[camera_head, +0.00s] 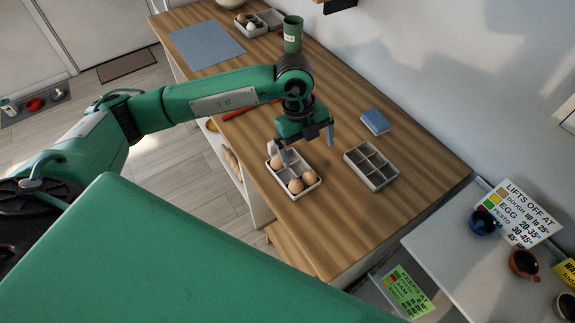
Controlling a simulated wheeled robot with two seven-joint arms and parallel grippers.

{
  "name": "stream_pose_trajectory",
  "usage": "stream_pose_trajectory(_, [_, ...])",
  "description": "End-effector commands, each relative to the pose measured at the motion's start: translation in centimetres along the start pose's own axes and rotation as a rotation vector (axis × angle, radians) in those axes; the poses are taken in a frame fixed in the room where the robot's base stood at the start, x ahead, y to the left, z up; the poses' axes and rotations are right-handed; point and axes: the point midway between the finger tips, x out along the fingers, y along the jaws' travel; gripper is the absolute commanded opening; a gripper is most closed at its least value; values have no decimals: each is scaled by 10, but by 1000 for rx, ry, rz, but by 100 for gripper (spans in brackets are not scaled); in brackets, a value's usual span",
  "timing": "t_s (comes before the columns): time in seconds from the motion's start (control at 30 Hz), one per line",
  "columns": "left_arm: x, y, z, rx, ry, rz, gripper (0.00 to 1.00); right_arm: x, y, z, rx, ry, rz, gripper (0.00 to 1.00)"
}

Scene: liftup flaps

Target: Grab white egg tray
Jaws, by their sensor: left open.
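A white egg tray (292,171) sits on the wooden counter. It holds a few brown eggs (295,186), and its back part is partly covered by a gripper finger. My left gripper (305,151) is open, pointing down over the back end of this tray. One finger is at the tray's back left part beside an egg; the other is off to the right of the tray. I cannot tell whether either finger touches it. My right gripper is not in view.
An empty grey compartment tray (371,166) is to the right, with a blue block (375,121) behind it. Another egg tray (257,27), a green cup (293,34) and a blue-grey mat (207,45) are at the back. The counter's front stretch is clear.

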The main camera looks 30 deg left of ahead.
Motion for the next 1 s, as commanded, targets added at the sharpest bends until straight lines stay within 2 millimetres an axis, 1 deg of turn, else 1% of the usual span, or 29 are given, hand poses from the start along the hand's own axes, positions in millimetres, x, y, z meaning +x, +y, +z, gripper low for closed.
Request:
stream_pose_trajectory(0.03, [-6,5,18,-38,-70,31,100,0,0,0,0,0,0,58])
stream_pose_trajectory(0.1, [-13,11,35,-83,-141,65,100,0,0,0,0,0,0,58])
stream_pose_trajectory(0.2, [-17,16,48,-119,-196,91,100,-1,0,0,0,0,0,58])
stream_pose_trajectory(0.27, [-14,17,51,-128,-208,98,100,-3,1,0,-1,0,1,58])
stream_pose_trajectory(0.37, [0,20,54,-129,-207,101,100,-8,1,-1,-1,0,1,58])
stream_pose_trajectory(0.5, [28,23,59,-129,-205,101,100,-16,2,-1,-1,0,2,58])
stream_pose_trajectory(0.63, [50,25,64,-127,-204,99,100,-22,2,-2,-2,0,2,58])
stream_pose_trajectory(0.73, [60,25,66,-125,-205,96,100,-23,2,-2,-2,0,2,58])
stream_pose_trajectory(0.87, [66,26,67,-126,-204,96,100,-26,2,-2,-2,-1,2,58])
stream_pose_trajectory(1.0, [78,27,72,-125,-205,98,100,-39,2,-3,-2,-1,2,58])
